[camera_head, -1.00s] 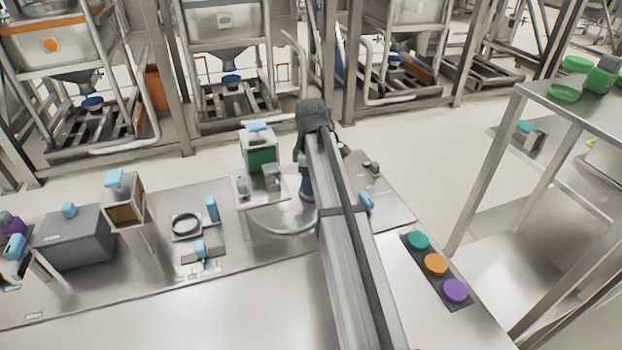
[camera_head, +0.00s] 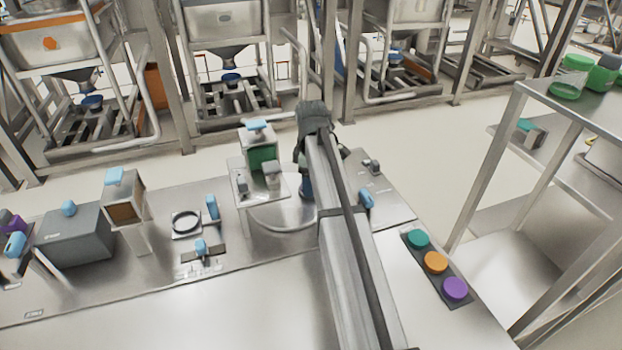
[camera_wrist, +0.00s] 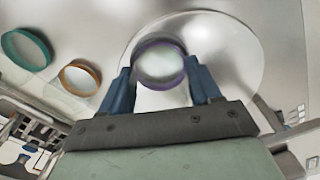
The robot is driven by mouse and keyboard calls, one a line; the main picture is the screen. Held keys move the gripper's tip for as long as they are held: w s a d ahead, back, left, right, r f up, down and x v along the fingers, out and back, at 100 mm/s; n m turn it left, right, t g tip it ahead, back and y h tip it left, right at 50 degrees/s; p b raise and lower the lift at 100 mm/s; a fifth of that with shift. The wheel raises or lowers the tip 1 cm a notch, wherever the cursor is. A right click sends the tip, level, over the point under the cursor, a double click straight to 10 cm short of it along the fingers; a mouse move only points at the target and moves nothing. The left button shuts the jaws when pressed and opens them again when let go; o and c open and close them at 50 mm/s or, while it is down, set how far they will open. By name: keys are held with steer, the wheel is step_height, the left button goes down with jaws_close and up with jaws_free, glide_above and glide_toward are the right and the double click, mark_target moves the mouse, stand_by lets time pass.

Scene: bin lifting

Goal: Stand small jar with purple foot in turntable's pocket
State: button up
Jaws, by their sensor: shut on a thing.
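The small jar with the purple foot (camera_wrist: 160,63) is between the blue fingers of my gripper (camera_wrist: 159,72) in the wrist view. I see it nearly end-on, as a clear round with a purple ring. My gripper is shut on it. The turntable (camera_wrist: 238,58) is the large pale disc behind the jar. In the head view the turntable (camera_head: 262,222) lies on the bench, partly covered by my arm. There my gripper (camera_head: 306,188) shows only as a bit of blue beside the arm, and the held jar is hidden. I cannot make out the pocket or the gap below the jar.
In the wrist view, a teal-ringed piece (camera_wrist: 27,48) and an orange-ringed piece (camera_wrist: 80,77) are at left. In the head view, a green-windowed box (camera_head: 260,155) stands close behind the turntable. A dark strip (camera_head: 421,258) with coloured discs lies right. The front bench is clear.

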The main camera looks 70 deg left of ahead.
steer(key=shift+d+f, duration=0.3)
steer(key=shift+f, duration=0.55)
stand_by(1.1)
steer(key=o, duration=1.2)
steer(key=shift+s, duration=0.1)
steer(key=shift+c, duration=1.1)
steer(key=shift+o, duration=0.5)
steer(key=shift+r, duration=0.15)
steer(key=shift+o, duration=1.2)
steer(key=shift+r, duration=0.35)
steer(key=shift+a+r, duration=0.15)
steer(key=shift+r, duration=0.55)
steer(key=shift+a+r, duration=0.1)
steer(key=shift+r, duration=2.9)
